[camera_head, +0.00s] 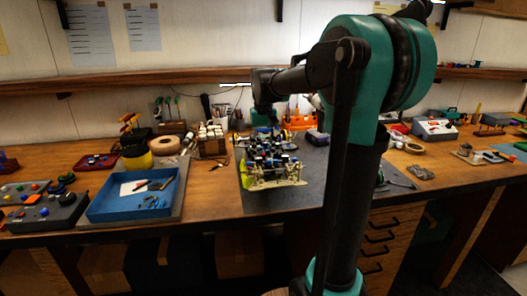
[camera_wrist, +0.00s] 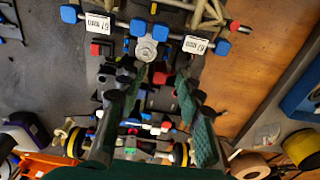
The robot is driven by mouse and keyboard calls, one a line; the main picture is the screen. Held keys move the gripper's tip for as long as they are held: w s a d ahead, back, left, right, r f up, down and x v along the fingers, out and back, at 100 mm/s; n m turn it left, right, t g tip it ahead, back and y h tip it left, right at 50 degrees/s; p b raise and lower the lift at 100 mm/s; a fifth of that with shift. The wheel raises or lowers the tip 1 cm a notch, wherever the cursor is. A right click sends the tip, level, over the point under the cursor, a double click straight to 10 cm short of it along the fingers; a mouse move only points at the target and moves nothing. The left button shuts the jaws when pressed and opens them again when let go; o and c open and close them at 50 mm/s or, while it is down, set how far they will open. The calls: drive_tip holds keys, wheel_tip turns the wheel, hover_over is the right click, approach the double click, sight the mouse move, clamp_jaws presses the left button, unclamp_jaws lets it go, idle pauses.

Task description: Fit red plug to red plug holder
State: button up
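The RC racecar (camera_head: 277,172) sits on the grey mat (camera_head: 310,185) in the middle of the bench. In the wrist view its chassis (camera_wrist: 147,50) lies below my gripper, with blue, red and white small parts. My gripper (camera_wrist: 160,82) is over the car with its two green-padded fingers apart. A small red part (camera_wrist: 163,77) shows between the fingertips; I cannot tell whether it is touched, or whether it is the red plug or its holder. Other red parts show on the chassis, one at the left (camera_wrist: 96,48) and one at the right (camera_wrist: 234,25).
A blue tray (camera_head: 100,211) with small parts stands left of the mat. A yellow container (camera_head: 137,161), tape roll (camera_head: 166,145) and bottle rack (camera_head: 211,148) stand behind it. An orange organizer (camera_head: 299,122) is behind the car. Mat space is free in front of the car.

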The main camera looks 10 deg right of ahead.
wheel_tip(320, 180, up, 12)
idle(0.6)
idle(0.5)
